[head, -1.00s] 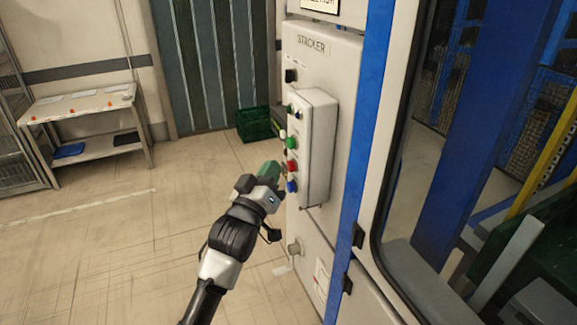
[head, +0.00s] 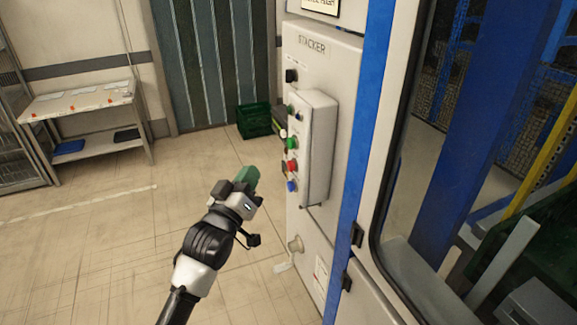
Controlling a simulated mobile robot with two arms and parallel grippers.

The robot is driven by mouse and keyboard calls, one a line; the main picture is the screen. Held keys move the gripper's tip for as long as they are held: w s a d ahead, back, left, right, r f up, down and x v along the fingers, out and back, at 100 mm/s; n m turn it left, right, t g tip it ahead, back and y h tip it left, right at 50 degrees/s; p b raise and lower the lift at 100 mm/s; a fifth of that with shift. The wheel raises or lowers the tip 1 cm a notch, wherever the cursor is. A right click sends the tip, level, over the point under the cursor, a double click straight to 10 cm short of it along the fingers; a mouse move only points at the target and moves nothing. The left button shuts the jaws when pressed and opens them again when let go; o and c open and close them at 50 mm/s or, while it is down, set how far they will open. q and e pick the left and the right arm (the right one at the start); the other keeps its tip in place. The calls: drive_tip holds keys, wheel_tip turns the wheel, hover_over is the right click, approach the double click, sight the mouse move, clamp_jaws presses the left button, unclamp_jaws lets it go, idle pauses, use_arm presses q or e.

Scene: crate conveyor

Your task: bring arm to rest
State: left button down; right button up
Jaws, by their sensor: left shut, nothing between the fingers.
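My left gripper (head: 246,178) is shut and empty, with green fingertips. It hangs over the floor to the left of the stacker's control box (head: 319,150), apart from it. The box carries a green button (head: 292,143), a red button (head: 292,167) and a blue button (head: 292,186) on its left face. My left arm reaches up from the bottom of the head view. My right gripper is not in view.
The white stacker cabinet (head: 330,68) with a blue post stands close on the right. A side table (head: 85,101) stands at the back left. A green crate (head: 254,121) sits on the floor behind. The floor on the left is clear.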

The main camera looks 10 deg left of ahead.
use_arm(q)
wheel_tip(320, 180, down, 23)
drive_tip(key=a+g+y+b, duration=0.1)
drive_tip(key=g+y+b, duration=0.1)
drive_tip(key=g, duration=0.3)
drive_tip(key=s+a+f+m+g+y+b, duration=0.15)
drive_tip(key=s+f, duration=0.35)
drive_tip(key=f, duration=0.7)
drive_tip(key=s+f+m+g+b, duration=0.1)
drive_tip(key=s+f+g, duration=0.3)
drive_tip(key=f, duration=0.7)
drive_tip(key=s+f+m+g+b, duration=0.1)
drive_tip(key=s+f+g, duration=0.2)
drive_tip(key=s+f, duration=0.6)
drive_tip(key=s+a+f+m+g+y+b, duration=0.1)
drive_tip(key=s+f+g, duration=0.2)
drive_tip(key=s+f, duration=0.5)
drive_tip(key=s+a+f+m+g+b, duration=0.1)
drive_tip(key=s+f+g, duration=0.2)
drive_tip(key=s+f, duration=0.6)
drive_tip(key=s, duration=1.4)
drive_tip(key=shift+s+a+f, duration=0.2)
drive_tip(key=shift+s+f, duration=0.1)
drive_tip(key=shift+s, duration=0.1)
